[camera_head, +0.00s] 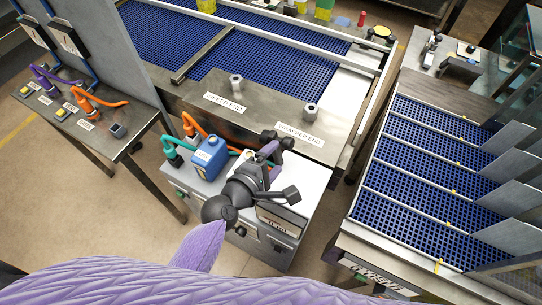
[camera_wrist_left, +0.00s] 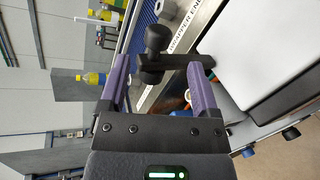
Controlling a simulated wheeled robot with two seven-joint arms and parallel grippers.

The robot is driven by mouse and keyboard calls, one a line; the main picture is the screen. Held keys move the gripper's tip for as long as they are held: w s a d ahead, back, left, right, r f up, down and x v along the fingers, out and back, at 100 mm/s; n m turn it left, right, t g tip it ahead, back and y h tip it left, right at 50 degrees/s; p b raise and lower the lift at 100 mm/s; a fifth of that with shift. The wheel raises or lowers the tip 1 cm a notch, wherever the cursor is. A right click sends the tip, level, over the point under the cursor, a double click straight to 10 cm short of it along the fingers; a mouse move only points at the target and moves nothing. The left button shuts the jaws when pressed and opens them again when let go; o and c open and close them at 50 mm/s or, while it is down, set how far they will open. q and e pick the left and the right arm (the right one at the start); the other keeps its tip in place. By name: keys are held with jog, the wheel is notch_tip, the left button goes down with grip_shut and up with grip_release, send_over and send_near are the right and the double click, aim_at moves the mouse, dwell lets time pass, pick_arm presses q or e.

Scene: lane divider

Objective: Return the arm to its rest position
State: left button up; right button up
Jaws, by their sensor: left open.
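My left gripper (camera_head: 270,155) reaches in over the grey cabinet, beside the wrapper end of the conveyor. Its two purple fingers are spread apart in the left wrist view (camera_wrist_left: 160,92). A black knobbed handle (camera_wrist_left: 156,62) shows between and just beyond the fingertips, with an arm running toward the right finger. I cannot tell whether it touches that finger. The black handle also shows by the fingertips in the head view (camera_head: 285,140). My right gripper is not in view.
The blue-mesh conveyor (camera_head: 270,65) carries two grey hexagonal knobs at labels "FEED END" and "WRAPPER END" (camera_head: 300,134). A blue jug (camera_head: 210,158) and orange and green hoses stand left of the gripper. A second blue-mesh lane table (camera_head: 420,180) is at right. Floor shows between them.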

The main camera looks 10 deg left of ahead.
pick_arm(q)
jog(key=shift+s+a+r, duration=0.15)
jog(key=shift+s+a, duration=0.1)
jog(key=shift+s, duration=0.25)
